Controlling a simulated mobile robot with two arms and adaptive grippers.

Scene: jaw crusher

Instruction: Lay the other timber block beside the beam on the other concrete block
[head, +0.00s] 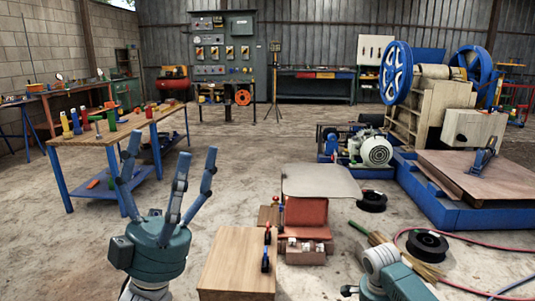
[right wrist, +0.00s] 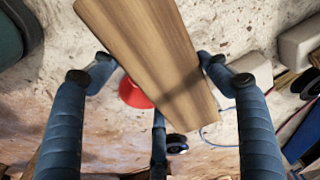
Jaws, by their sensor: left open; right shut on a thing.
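A timber block (right wrist: 145,45), long and light brown with straight grain, is in my right gripper (right wrist: 158,72) in the right wrist view. The blue fingers stand on both sides of it, with a third finger below. In the head view only part of my right wrist shows at the lower right; the timber is not seen there. My left gripper (head: 172,158) is open and empty, its fingers pointing up in front of the wooden workbench. Pale grey blocks (right wrist: 298,42) at the right of the right wrist view may be concrete blocks. I cannot make out the beam.
A wooden top (head: 236,262) with a small red-and-black tool stands close in front. Beside it is an orange-red stand (head: 305,212) under a grey sheet. Black spools (head: 427,244) and hoses lie right. The jaw crusher (head: 432,105) stands behind. Mid-floor is clear.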

